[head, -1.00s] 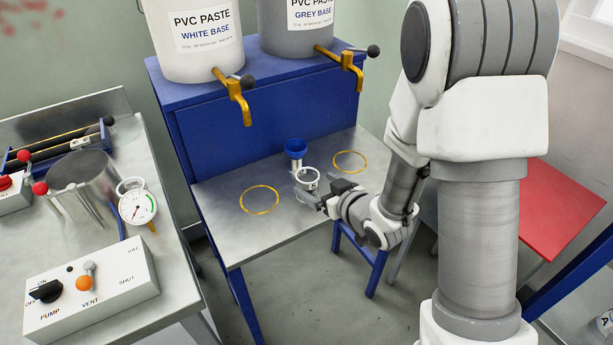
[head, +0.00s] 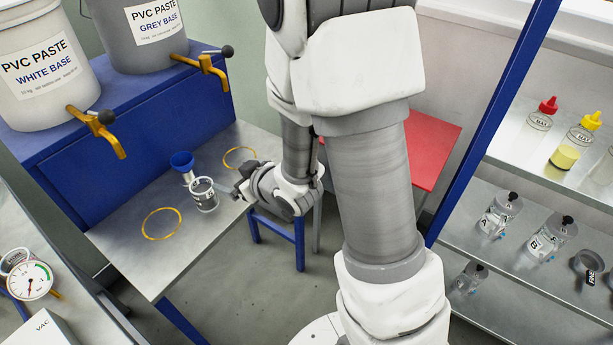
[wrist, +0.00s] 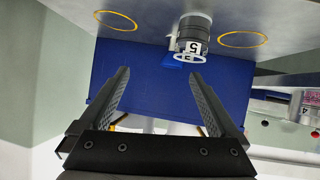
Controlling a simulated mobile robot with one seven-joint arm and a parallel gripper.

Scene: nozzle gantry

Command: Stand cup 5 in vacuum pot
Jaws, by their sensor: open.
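Cup 5 (head: 204,195), a small clear-sided cup with a pale rim, stands upright on the steel bench between two yellow rings. In the wrist view cup 5 (wrist: 192,45) shows its label, beyond the fingertips and towards the right finger. My gripper (wrist: 163,75) is open with nothing between its fingers. In the head view my gripper (head: 238,190) is just right of the cup, apart from it; its fingers are partly hidden.
Paste buckets with brass taps (head: 98,125) sit on the blue stand above. A red table (head: 425,150) is behind my arm. Shelves with bottles (head: 545,238) stand at right. The bench's front left is clear.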

